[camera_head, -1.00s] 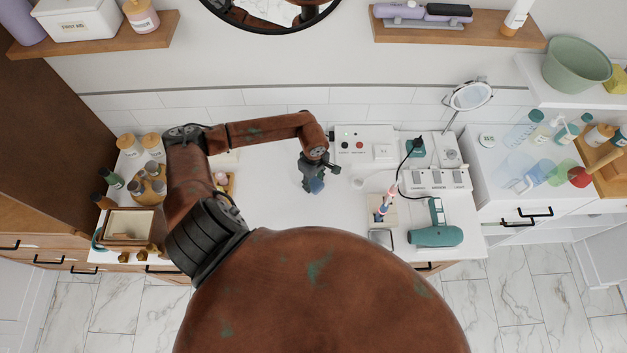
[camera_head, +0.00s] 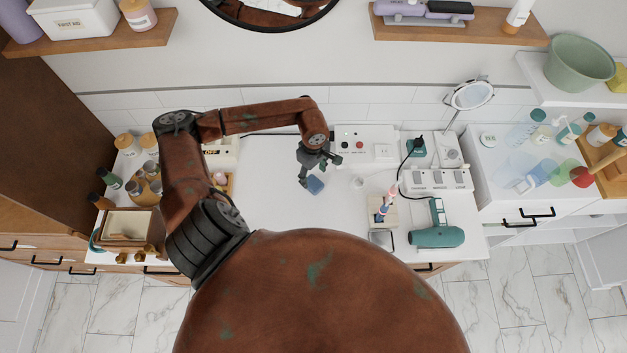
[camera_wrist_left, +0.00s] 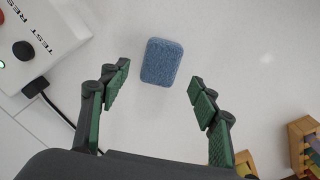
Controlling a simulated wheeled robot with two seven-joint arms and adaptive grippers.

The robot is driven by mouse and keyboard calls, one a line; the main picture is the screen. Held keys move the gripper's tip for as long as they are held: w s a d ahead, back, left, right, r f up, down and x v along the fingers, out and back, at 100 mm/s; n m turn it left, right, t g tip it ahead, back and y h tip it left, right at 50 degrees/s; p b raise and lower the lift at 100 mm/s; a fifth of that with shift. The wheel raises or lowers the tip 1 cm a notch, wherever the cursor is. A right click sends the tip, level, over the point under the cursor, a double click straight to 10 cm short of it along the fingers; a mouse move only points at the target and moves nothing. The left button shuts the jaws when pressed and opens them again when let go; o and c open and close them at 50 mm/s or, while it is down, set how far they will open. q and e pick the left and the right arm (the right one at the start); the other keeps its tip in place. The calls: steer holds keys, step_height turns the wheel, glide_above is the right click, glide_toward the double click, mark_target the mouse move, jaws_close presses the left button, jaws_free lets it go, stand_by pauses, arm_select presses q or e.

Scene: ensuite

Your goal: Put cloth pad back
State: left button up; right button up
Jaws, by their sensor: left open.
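The cloth pad, a small blue rounded block (camera_head: 315,185), lies on the white counter (camera_head: 265,205) near its middle. It also shows in the left wrist view (camera_wrist_left: 161,62), lying flat and free of the fingers. My left gripper (camera_head: 311,178) is just above and behind the pad in the head view. In the left wrist view its green-padded fingers (camera_wrist_left: 158,92) are spread wide and empty, with the pad a little beyond the tips, between their lines. My right gripper is not in view.
A white box with buttons (camera_head: 364,145) stands behind the gripper to the right. A teal hair dryer (camera_head: 436,232) and a brush holder (camera_head: 382,212) are on the right. Jars and a wooden tray (camera_head: 128,226) are on the left. The counter around the pad is clear.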

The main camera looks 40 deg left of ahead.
mark_target(313, 182)
arm_select(q)
step_height(313, 182, up, 6)
steer(key=shift+r+b, duration=0.2)
steer(key=shift+b, duration=0.25)
stand_by(1.3)
